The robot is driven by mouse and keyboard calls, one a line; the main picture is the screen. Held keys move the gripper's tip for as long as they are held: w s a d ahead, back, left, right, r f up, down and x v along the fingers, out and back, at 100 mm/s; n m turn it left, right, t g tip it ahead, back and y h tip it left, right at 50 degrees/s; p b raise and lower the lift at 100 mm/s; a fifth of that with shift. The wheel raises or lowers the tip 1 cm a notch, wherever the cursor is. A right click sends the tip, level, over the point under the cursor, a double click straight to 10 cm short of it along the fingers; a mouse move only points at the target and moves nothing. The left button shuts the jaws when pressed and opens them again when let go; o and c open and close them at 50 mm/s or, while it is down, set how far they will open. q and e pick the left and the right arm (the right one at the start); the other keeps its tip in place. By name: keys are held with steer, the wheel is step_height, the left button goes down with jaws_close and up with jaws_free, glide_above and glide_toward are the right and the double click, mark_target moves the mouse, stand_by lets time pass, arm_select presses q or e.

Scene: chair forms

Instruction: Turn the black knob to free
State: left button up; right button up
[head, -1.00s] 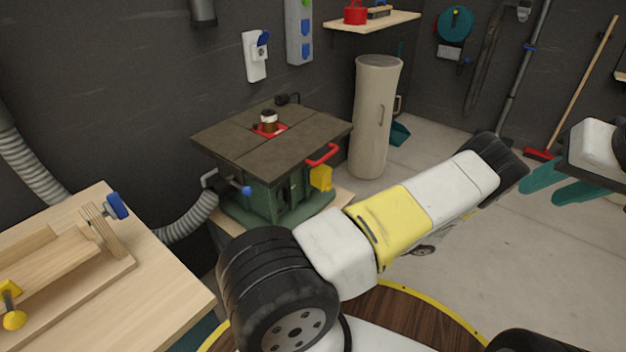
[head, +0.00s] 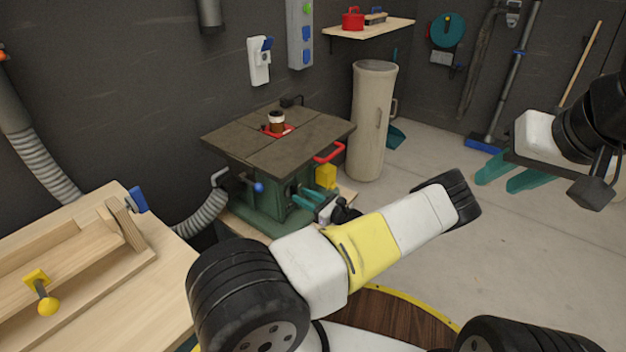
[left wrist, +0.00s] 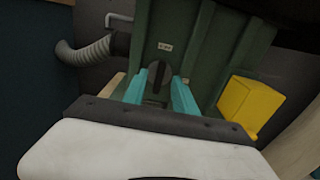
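The black knob (left wrist: 155,78) is a dark upright grip on the green front of the machine, below a small white label (left wrist: 165,46) whose text I cannot read. My left gripper (left wrist: 163,95) is open, its teal fingers apart on either side of the knob in the left wrist view. Whether they touch it I cannot tell. In the head view my left gripper (head: 305,196) is at the front of the green machine base (head: 258,204), and the knob cannot be made out there. My right gripper (head: 508,174) is open and empty, in the air at the right.
The machine's dark top (head: 255,150) carries a red insert with a spindle. A yellow box (head: 326,176) and a red handle (head: 329,153) are right of the left gripper. A blue-tipped crank (head: 258,187) is at the left. A wooden bench (head: 160,265) stands front left.

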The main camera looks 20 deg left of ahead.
mark_target(292, 192)
arm_select(q)
steer(key=shift+x, duration=1.15)
steer(key=shift+c, duration=0.2)
jaws_close()
